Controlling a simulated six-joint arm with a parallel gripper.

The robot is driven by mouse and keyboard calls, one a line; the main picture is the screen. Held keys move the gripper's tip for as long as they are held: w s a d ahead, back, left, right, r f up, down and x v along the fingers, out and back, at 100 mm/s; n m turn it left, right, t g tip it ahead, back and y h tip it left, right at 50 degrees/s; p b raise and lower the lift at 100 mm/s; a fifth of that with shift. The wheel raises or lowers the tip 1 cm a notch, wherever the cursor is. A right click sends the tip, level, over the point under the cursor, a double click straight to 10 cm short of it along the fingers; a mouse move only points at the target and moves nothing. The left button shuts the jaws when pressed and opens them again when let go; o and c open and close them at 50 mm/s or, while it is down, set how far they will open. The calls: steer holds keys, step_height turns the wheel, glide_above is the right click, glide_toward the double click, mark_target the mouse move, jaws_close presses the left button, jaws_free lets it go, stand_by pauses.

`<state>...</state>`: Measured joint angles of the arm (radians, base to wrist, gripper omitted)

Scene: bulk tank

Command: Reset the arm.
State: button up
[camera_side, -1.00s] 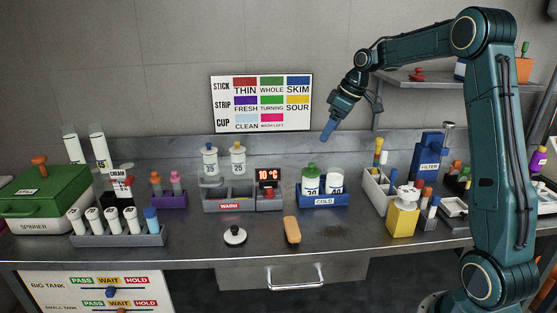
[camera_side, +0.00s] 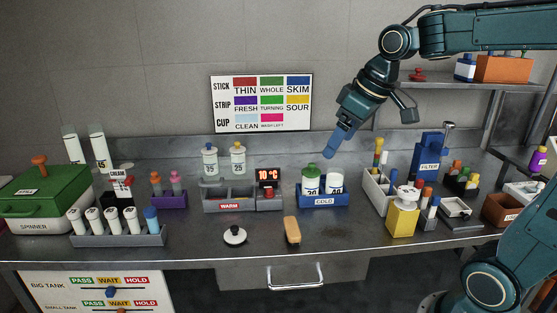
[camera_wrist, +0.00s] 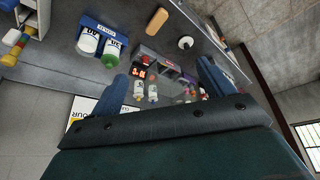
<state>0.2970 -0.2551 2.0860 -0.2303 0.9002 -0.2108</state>
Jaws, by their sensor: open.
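My gripper (camera_side: 340,142) hangs in the air above the right end of the blue COLD rack (camera_side: 324,201) in the side view, its blue finger pointing down and left. In the wrist view my gripper (camera_wrist: 162,85) shows two blue fingers spread wide apart with nothing held between them. The COLD rack holds a green-capped bottle (camera_side: 311,178) and a white-capped bottle (camera_side: 336,181); the same rack shows at the top left of the wrist view (camera_wrist: 104,27).
A grey WARM rack (camera_side: 229,206) with a red 10 °C display (camera_side: 268,178) stands left of the COLD rack. A wooden brush (camera_side: 292,230) and white disc (camera_side: 234,235) lie in front.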

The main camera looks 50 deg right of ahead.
steer(key=s+a+f, duration=0.2)
steer(key=s, duration=0.5)
steer(key=s+a+f+m, duration=0.1)
steer(key=s+a+f, duration=0.1)
steer(key=s, duration=0.5)
steer(key=shift+a+f+t, duration=0.15)
steer(key=shift+a+t, duration=0.25)
steer(key=shift+a, duration=0.25)
